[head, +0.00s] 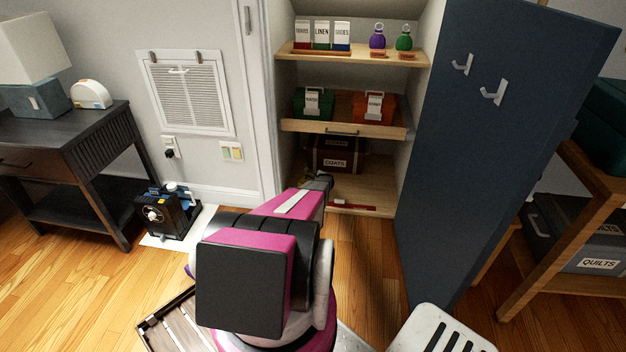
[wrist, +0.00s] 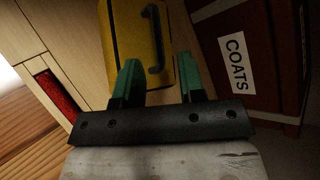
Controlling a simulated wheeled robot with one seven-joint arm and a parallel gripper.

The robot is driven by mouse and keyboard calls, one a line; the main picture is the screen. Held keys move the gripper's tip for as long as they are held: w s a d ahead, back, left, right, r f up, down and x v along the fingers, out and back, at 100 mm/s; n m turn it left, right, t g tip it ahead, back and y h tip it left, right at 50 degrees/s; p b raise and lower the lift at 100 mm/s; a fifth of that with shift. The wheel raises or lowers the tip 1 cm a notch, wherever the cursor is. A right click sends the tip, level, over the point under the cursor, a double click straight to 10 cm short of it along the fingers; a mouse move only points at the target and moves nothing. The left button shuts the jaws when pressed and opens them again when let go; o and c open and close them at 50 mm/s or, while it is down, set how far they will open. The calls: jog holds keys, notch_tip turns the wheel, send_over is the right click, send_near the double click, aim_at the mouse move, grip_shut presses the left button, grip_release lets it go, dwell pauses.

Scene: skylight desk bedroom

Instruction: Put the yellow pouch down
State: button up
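The yellow pouch (wrist: 128,35), with a dark handle (wrist: 155,40), shows in the wrist view just beyond my fingers. It appears to lie on the pale wooden cupboard floor (wrist: 85,50), beside the dark red COATS box (wrist: 265,60). My gripper (wrist: 158,68) is open, its two green fingers apart, with visible gaps on both sides of the handle. The left finger overlaps the pouch in the picture; I cannot tell whether it touches. In the head view my gripper (head: 320,181) reaches into the cupboard's lowest level, and my arm hides most of the pouch.
The COATS box also shows in the head view (head: 338,153). A shelf (head: 335,130) with green and red boxes is above. A red strip (head: 352,207) lies at the cupboard's front right. The open blue door (head: 480,150) stands to the right.

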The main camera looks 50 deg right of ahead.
jog(key=v, duration=0.6)
jog(key=shift+s+r, duration=0.2)
jog(key=shift+s, duration=0.05)
